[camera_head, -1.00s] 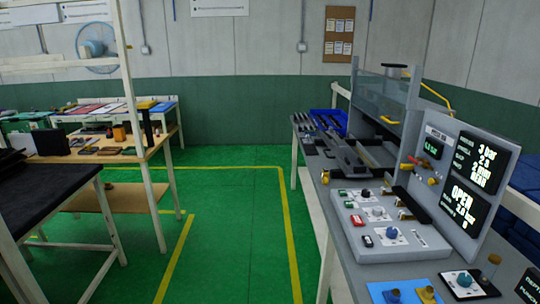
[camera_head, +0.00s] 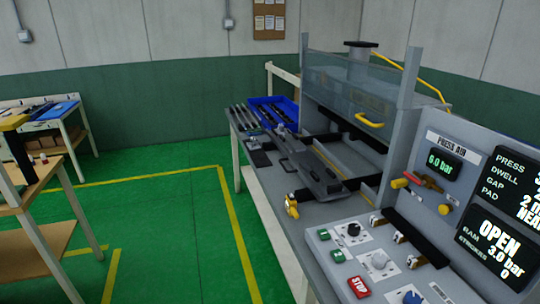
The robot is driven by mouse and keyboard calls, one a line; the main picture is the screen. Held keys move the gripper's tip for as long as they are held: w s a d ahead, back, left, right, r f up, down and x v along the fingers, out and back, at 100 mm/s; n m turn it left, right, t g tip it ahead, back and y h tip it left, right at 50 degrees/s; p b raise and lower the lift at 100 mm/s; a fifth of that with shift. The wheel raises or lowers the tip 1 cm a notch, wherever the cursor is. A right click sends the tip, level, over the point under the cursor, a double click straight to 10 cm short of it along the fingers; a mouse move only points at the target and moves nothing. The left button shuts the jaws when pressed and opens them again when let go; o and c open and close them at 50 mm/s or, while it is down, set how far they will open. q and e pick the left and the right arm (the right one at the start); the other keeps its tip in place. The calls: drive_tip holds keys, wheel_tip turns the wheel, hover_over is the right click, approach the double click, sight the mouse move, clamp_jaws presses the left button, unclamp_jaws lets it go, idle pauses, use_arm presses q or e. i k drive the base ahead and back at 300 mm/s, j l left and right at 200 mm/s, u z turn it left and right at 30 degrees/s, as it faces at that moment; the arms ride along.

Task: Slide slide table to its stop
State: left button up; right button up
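The slide table appears to be the long grey plate (camera_head: 312,168) on the bench, in front of and partly under the press (camera_head: 350,85). It carries dark fittings, and a yellow strip runs beside it. Its far part reaches toward the back of the bench. I cannot tell whether it touches a stop. The press has a clear guard with a yellow handle (camera_head: 369,120). Neither of my grippers is in view.
The control box (camera_head: 375,262) has knobs and a red STOP button (camera_head: 358,287). The display panel (camera_head: 490,195) reads OPEN; the air gauge (camera_head: 443,161) reads 6.0 bar. A blue bin (camera_head: 272,110) sits at the bench's far end. Green floor (camera_head: 180,215) is clear left of the bench.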

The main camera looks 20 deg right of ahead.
sight(322, 181)
drive_tip(key=i+z, duration=0.25)
drive_tip(key=i, duration=0.2)
drive_tip(key=i+j+z, duration=0.55)
drive_tip(key=i, duration=0.25)
drive_tip(key=i+j+z, duration=0.9)
drive_tip(key=z, duration=0.15)
drive_tip(key=j, duration=0.1)
